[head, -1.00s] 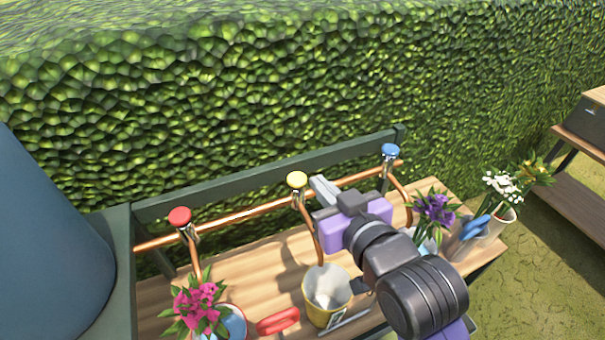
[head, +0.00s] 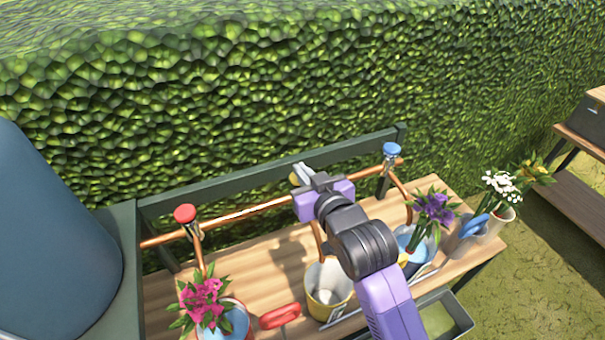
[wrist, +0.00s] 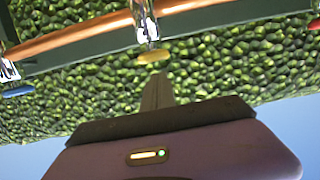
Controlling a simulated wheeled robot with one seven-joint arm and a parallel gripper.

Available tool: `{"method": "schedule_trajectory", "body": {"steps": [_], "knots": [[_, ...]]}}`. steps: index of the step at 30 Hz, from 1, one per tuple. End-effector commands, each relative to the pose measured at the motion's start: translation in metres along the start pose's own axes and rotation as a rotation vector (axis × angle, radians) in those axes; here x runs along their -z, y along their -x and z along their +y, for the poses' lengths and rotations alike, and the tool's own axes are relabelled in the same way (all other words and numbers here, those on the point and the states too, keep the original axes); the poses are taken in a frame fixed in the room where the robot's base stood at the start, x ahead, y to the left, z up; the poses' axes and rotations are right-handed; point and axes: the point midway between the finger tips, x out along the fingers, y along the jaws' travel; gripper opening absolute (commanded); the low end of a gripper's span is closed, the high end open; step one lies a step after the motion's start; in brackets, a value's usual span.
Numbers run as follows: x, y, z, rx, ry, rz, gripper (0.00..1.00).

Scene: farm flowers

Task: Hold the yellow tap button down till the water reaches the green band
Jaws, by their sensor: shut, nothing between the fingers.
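The yellow tap button (head: 293,181) is mostly hidden behind my gripper (head: 302,172) in the head view. In the wrist view, which looks upside down, the yellow button (wrist: 153,56) caps a chrome tap on the copper pipe. My gripper's closed fingertips (wrist: 157,78) are just on the button's upper side, with a small gap showing; contact cannot be told. The gripper is shut and empty. A yellow bucket (head: 317,307) stands on the bench below this tap. No water or green band can be made out in it.
A red tap button (head: 185,214) is to the left and a blue one (head: 391,149) to the right on the copper pipe (head: 245,213). Pink flowers (head: 202,300), a red-handled tool (head: 281,317) and purple flowers (head: 435,208) stand or lie around the bucket. A hedge rises behind.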

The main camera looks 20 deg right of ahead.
Motion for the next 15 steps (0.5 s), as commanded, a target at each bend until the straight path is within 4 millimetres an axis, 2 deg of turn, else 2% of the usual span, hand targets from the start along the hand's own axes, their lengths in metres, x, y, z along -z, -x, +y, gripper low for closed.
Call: {"method": "schedule_trajectory", "body": {"steps": [4,15], "knots": [[-0.0100,-0.0024,0.0000,0.000,0.000,-0.001,0.00],[-0.0122,-0.0027,0.0001,0.000,0.000,0.001,0.00]]}}
